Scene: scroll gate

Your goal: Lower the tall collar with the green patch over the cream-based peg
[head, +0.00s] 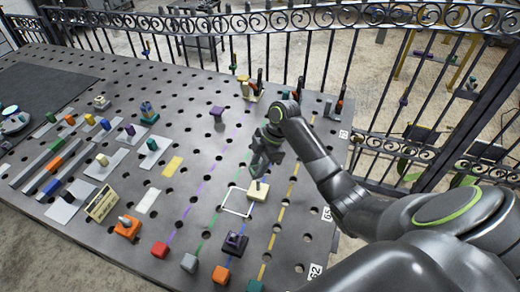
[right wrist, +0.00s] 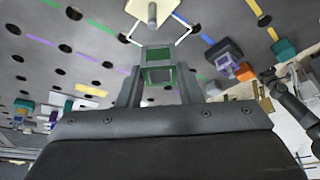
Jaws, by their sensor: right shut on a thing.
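The cream-based peg (head: 258,191) stands upright on the perforated table, at the corner of a white outlined square. It also shows at the top edge of the right wrist view (right wrist: 151,12). My right gripper (head: 264,165) is above and just behind the peg in the head view. In the right wrist view its fingers (right wrist: 159,85) are shut on the grey collar with the green patch (right wrist: 157,55). The collar appears close to the peg but apart from it; the exact height gap is unclear. The collar is hard to make out in the head view. My left gripper is out of view.
An orange-based peg (head: 127,227) is farther left. Black-handled tools (head: 251,88) stand at the back by the iron fence.

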